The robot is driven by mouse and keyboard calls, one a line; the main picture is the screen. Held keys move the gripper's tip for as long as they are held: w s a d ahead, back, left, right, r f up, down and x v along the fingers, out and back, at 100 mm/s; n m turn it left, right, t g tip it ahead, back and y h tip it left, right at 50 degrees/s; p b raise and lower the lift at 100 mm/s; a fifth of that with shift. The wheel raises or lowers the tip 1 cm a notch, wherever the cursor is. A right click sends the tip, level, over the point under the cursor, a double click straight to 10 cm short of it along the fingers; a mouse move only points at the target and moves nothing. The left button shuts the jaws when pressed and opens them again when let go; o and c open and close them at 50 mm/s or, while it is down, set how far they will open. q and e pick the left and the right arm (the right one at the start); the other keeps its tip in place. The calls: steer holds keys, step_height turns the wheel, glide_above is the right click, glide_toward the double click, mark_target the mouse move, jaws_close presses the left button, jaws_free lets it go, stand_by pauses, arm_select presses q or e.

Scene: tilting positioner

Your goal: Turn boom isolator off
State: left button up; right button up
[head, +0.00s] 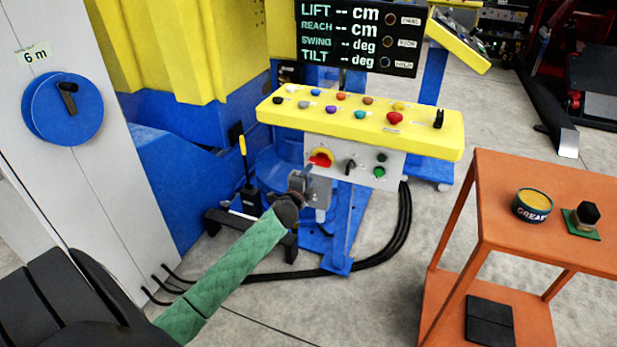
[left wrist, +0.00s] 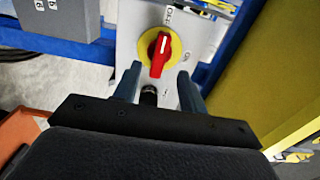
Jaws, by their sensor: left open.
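The isolator, a red rotary handle on a yellow disc (head: 320,157), sits on the grey front panel (head: 338,160) under the yellow console top. In the left wrist view the red handle (left wrist: 160,54) stands nearly upright in the picture, slightly tilted, on its yellow disc. My left gripper (head: 308,177) is just in front of and below it in the head view. In the left wrist view its two fingers (left wrist: 158,82) are spread, with the handle ahead between them. No contact shows. A dark knob-like part lies between the fingers, partly hidden. My right gripper is not in view.
The yellow console top (head: 440,145) carries several coloured buttons and a black joystick. A display (head: 345,45) above shows dashes. An orange cart (head: 510,170) with a grease tin (head: 532,205) stands right. A cabinet with a blue rotary knob (head: 62,110) stands left. Black cables (head: 385,240) cross the floor.

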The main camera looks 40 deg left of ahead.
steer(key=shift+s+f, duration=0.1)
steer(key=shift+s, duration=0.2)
arm_select(q)
steer(key=s+a+f+n+g+y, duration=0.25)
steer(key=s+n+g, duration=0.2)
steer(key=n, duration=0.35)
steer(key=s+d+f+n+g+h+p, duration=0.1)
steer(key=s+d+f+n+g+h, duration=0.2)
steer(key=s+d, duration=0.85)
steer(key=s+d+f+n+g+h+p, duration=0.15)
steer(key=s+d+g, duration=0.25)
steer(key=s+d, duration=0.7)
steer(key=s+d+f+g+h+p, duration=0.1)
steer(key=s+d+g+h, duration=0.1)
steer(key=s+d, duration=0.7)
steer(key=s+d+f+g+h, duration=0.1)
steer(key=s+d+f+h, duration=0.1)
steer(key=s+d, duration=0.6)
steer(key=shift+s+d+f+g+p, duration=0.25)
steer(key=shift+s+d+g+p, duration=0.15)
steer(key=shift+s, duration=0.85)
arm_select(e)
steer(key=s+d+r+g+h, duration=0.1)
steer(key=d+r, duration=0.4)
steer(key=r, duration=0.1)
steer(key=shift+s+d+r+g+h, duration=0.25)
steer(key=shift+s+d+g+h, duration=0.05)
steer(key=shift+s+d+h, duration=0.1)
